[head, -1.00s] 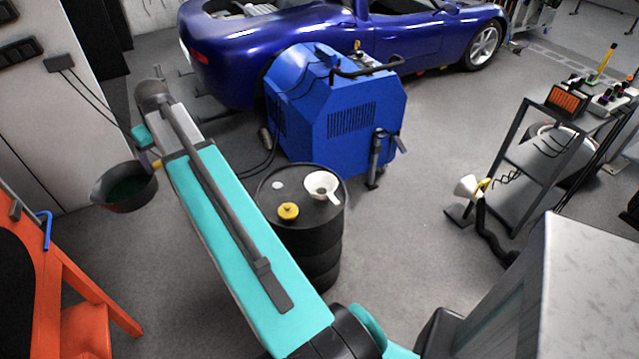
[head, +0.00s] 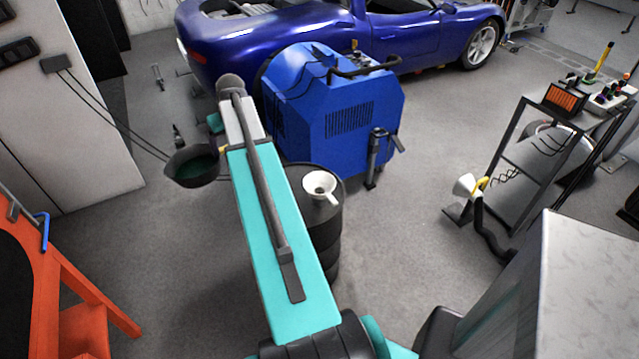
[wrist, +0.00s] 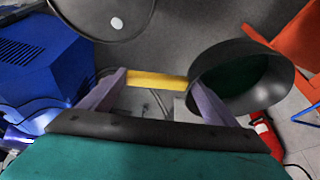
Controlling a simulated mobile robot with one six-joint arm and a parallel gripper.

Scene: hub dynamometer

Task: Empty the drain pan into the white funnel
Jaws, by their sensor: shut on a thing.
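The drain pan (head: 190,168) is a dark round pan with dark green liquid in it, held left of my arm in the head view. In the wrist view the pan (wrist: 240,80) is at the right, joined to a yellow handle (wrist: 157,79). My gripper (wrist: 155,80) is shut on that handle. In the head view the fingers are mostly hidden behind my arm. The white funnel (head: 320,187) stands on top of a black drum (head: 330,235), right of my arm. The pan is apart from the funnel, with my arm between them in the picture.
A blue dynamometer cabinet (head: 335,120) stands behind the drum, with a blue car (head: 400,38) beyond. An orange frame (head: 75,290) is at the lower left. A dark cart (head: 520,155) and a pale-topped block (head: 590,290) are at the right.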

